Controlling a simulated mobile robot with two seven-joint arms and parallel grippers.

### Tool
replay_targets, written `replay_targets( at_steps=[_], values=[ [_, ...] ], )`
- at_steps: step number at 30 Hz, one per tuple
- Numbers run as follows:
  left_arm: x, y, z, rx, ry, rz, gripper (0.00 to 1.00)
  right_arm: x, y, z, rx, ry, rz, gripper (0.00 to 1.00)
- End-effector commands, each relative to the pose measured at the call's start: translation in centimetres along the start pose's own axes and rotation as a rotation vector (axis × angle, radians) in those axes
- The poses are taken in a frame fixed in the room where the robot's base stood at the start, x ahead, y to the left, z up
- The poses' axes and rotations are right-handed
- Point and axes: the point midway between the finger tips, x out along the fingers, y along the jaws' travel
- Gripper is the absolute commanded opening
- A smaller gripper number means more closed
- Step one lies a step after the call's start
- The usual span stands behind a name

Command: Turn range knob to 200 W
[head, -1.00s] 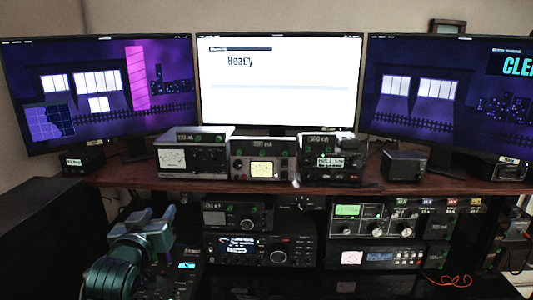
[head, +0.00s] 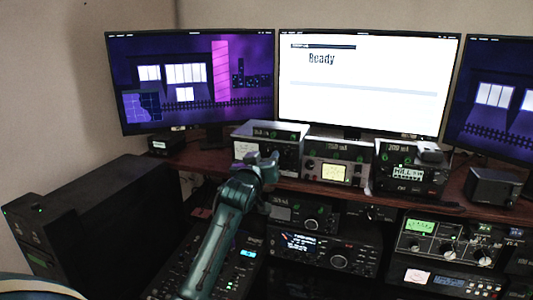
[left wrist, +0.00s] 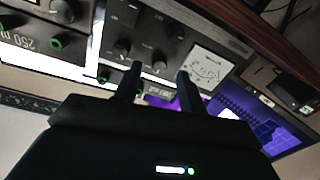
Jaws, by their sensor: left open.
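The left tuner box (head: 280,132) stands on the desk shelf, partly hidden behind my left gripper (head: 262,168). In the left wrist view, its dark panel (left wrist: 150,25) appears turned over, with a white meter (left wrist: 207,68) and two black knobs, one (left wrist: 121,51) beside the left finger and one (left wrist: 159,65) between the fingers in the picture. I cannot read which is the range knob. My left gripper (left wrist: 157,78) is open and empty, fingers pointing at the panel; contact is not clear. My right gripper is not in view.
A middle meter box (head: 345,153) and a right box (head: 405,187) stand close beside the left one. Monitors (head: 365,85) rise behind them. Radios (head: 330,250) fill the space below the shelf (head: 455,198). A black cabinet (head: 90,220) stands at left.

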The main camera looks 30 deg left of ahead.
Motion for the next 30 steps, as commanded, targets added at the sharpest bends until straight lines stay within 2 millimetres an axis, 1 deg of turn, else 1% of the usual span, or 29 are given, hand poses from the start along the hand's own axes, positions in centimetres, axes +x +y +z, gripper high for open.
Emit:
replay_targets(
  at_steps=[1,3,6,16,30],
  values=[
    [0.6,0.0,-0.1,0.0,-0.001,-0.001,0.41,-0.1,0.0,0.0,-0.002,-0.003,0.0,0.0],
    [1.1,0.0,-0.1,0.001,0.0,0.0,0.41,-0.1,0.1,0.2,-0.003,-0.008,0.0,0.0],
    [1.6,0.0,-0.1,0.001,0.0,0.0,0.41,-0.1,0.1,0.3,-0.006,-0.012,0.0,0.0],
    [1.8,0.0,0.0,0.001,0.0,0.0,0.4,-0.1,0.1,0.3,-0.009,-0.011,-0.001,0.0],
    [1.8,0.0,0.0,0.001,0.0,0.0,0.01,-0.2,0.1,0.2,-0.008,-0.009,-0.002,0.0]
  ],
)
